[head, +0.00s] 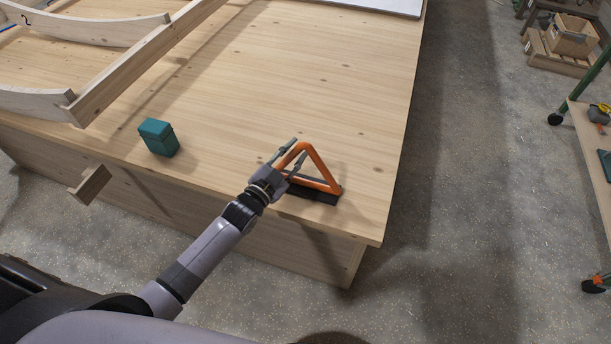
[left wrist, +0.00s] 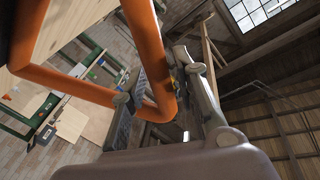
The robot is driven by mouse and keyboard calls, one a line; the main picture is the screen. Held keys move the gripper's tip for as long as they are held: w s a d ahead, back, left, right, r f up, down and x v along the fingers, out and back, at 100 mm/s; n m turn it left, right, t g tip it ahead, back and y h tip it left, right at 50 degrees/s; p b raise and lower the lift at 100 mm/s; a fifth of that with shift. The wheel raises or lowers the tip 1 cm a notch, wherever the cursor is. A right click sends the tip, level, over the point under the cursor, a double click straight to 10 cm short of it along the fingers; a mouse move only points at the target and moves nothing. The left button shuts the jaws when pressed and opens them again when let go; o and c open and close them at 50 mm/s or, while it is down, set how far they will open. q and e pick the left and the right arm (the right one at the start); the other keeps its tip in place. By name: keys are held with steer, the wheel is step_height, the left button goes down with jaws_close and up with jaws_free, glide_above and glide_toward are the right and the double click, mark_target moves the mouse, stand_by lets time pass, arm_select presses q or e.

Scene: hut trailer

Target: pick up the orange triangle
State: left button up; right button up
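The orange triangle (head: 323,168) is a tube frame standing upright near the front right corner of the wooden table, with a dark strip at its foot. My left gripper (head: 296,150) is at its left side, with one finger on each side of the orange tube. In the left wrist view, a corner of the orange triangle (left wrist: 158,105) lies between the two fingers of my left gripper (left wrist: 165,75). The fingers look spread, with no clear grip on the tube. My right gripper is not in view.
A teal box (head: 158,138) stands on the wooden table (head: 330,80) to the left. Pale curved wooden parts (head: 95,28) and a long beam (head: 145,62) lie further left. The table's right edge drops to open floor. A green-framed cart (head: 590,150) stands at far right.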

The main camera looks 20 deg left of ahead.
arm_select(q)
steer(key=shift+w, duration=0.25)
steer(key=shift+c, duration=0.4)
jaws_close()
